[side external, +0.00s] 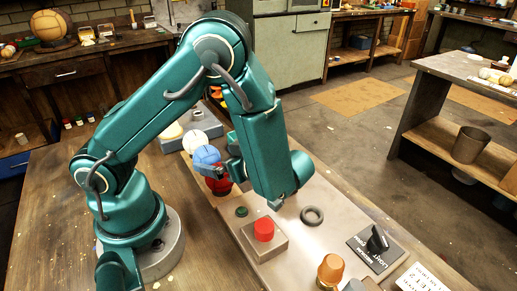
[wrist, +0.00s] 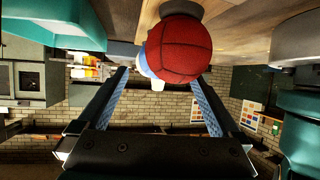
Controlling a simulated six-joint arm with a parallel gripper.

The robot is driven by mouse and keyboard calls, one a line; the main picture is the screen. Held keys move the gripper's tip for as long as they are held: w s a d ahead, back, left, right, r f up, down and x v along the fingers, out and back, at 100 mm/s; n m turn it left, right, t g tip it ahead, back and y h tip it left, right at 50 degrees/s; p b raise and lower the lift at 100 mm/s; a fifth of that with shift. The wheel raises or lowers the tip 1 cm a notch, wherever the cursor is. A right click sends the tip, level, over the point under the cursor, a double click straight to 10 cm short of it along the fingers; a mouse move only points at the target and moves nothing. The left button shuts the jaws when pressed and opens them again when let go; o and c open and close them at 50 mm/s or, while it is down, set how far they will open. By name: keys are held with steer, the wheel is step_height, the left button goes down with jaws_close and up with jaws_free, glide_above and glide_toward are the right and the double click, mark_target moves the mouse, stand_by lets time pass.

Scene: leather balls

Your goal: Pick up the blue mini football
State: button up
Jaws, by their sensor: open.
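The blue mini football (side external: 207,155) is in the middle of a row of balls, in the side view. A white ball (side external: 195,140) is behind it and a red ball (side external: 218,184) is in front of it. In the wrist view, the red ball (wrist: 180,48) covers most of the blue football (wrist: 143,65), leaving a blue sliver at its left. My gripper (side external: 222,168) is beside the blue and red balls. Its two fingers are spread apart in the wrist view (wrist: 161,76), with no ball clearly held between them. Contact with the balls cannot be told.
A red cylinder on a grey block (side external: 264,231), a dark ring (side external: 312,215), an orange-brown cup-like object (side external: 330,269) and a black sign (side external: 375,249) stand on the grey work surface. A small green ring (side external: 241,211) lies near the red ball.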

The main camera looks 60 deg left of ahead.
mark_target(212, 157)
steer(key=shift+x, duration=2.45)
steer(key=c, duration=1.3)
